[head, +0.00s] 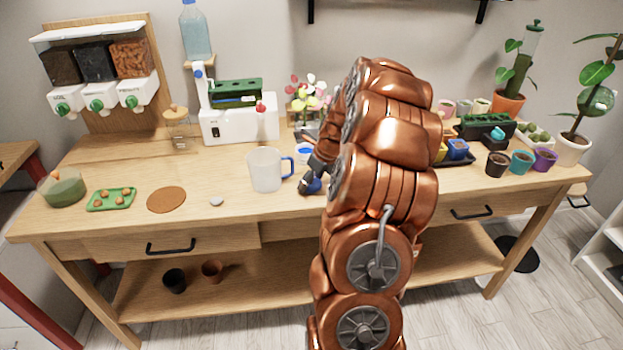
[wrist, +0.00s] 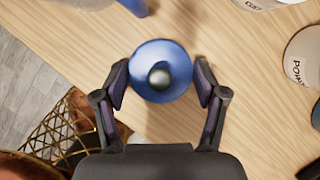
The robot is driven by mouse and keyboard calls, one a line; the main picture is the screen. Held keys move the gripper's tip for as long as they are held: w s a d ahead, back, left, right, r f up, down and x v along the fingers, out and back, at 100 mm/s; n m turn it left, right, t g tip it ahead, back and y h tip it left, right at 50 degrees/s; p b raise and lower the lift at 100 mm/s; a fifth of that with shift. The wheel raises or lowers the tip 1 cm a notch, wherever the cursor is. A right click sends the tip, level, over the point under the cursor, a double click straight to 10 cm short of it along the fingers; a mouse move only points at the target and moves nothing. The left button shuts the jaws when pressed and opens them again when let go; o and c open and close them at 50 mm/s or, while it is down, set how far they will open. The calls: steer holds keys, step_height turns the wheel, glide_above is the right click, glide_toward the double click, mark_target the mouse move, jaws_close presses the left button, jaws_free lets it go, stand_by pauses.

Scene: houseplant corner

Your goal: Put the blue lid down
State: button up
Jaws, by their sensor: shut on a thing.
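The blue lid (wrist: 146,53) is round with a dark knob in its middle. In the wrist view my gripper (wrist: 161,84) is shut on it, with one finger at each side of its rim. In the head view a small blue part of the lid (head: 314,186) shows below my gripper (head: 309,181), near the front part of the wooden table (head: 235,215). My arm hides much of it there. I cannot tell whether the lid touches the tabletop.
A clear mug with a blue handle (head: 264,170) stands just left of my gripper. A grey disc (head: 216,201), a brown round mat (head: 166,200) and a green tray (head: 97,205) lie further left. Small pots, including a teal one (head: 521,162), stand at the right. The front-left tabletop has free room.

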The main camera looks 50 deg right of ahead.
steer(key=o, duration=0.9)
steer(key=b+v, duration=0.2)
steer(key=v, duration=1)
steer(key=shift+w+r+b, duration=0.1)
steer(key=shift+r+b, duration=0.1)
steer(key=shift+b, duration=0.1)
steer(key=s+a+n+g+y, duration=0.1)
steer(key=s+a+n+g, duration=0.15)
steer(key=a+n, duration=0.8)
steer(key=s+a+n+g, duration=0.1)
steer(key=s+a+n, duration=0.35)
steer(key=a, duration=1.15)
steer(key=s+a+f+n+g, duration=0.1)
steer(key=s+a+n, duration=0.2)
steer(key=s+n, duration=0.3)
steer(key=s+a+f+n+g+h, duration=0.1)
steer(key=s+a+f+n, duration=0.1)
steer(key=s+a+n, duration=0.2)
steer(key=s+a+f+n+g, duration=0.1)
steer(key=s+a+n, duration=0.3)
steer(key=s+n, duration=0.4)
steer(key=shift+s+a+f+n+h, duration=0.2)
steer(key=shift+s+n+h, duration=0.1)
steer(key=shift+n, duration=0.4)
